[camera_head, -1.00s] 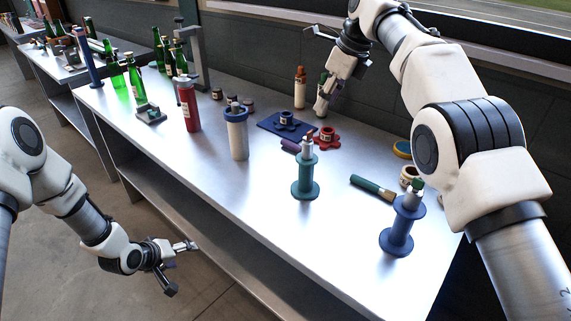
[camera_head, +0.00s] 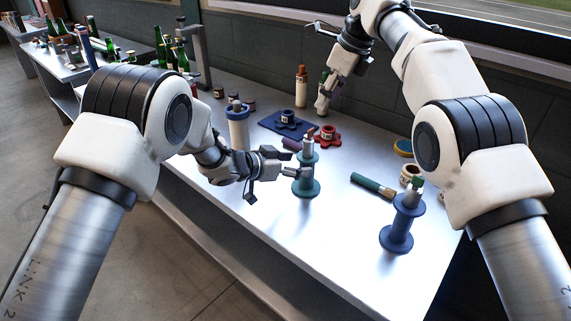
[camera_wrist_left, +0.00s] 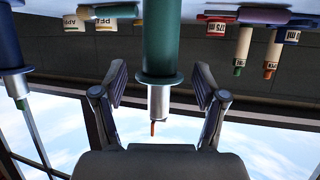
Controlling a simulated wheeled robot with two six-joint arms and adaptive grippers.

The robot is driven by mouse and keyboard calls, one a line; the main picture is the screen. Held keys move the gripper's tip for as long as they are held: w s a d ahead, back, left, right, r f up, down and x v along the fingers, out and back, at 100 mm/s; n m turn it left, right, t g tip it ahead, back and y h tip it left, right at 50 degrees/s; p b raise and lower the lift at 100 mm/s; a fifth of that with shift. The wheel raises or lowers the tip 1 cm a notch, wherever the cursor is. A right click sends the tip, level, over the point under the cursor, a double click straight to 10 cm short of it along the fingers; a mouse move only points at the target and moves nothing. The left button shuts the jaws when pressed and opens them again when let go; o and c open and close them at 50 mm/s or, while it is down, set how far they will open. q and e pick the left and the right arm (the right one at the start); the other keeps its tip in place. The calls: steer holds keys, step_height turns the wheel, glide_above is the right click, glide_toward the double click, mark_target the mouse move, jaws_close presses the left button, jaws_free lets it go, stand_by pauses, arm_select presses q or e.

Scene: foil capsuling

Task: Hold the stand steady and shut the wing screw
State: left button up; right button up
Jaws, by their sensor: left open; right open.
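A teal spool-shaped stand (camera_head: 304,189) with a silver neck and red tip stands upright on the metal table. My left gripper (camera_head: 297,160) is open at its upper part. In the left wrist view, which is upside down, the teal stand (camera_wrist_left: 161,35) lies between the two spread fingers, with gaps on both sides. A similar blue stand (camera_head: 397,238) with a green tip stands at the front right. My right gripper (camera_head: 322,62) is open and empty at the back, above a white bottle with a green top. I cannot make out a wing screw.
A white cylinder with a blue collar (camera_head: 238,128) stands left of my left gripper. A blue mat (camera_head: 270,124), a red flanged piece (camera_head: 328,137) and a green-handled brush (camera_head: 370,185) lie on the table (camera_head: 330,235). The table's front middle is clear.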

mark_target(301, 164)
arm_select(q)
steer(key=x, duration=0.5)
jaws_close()
steer(key=shift+s, duration=0.1)
stand_by(0.8)
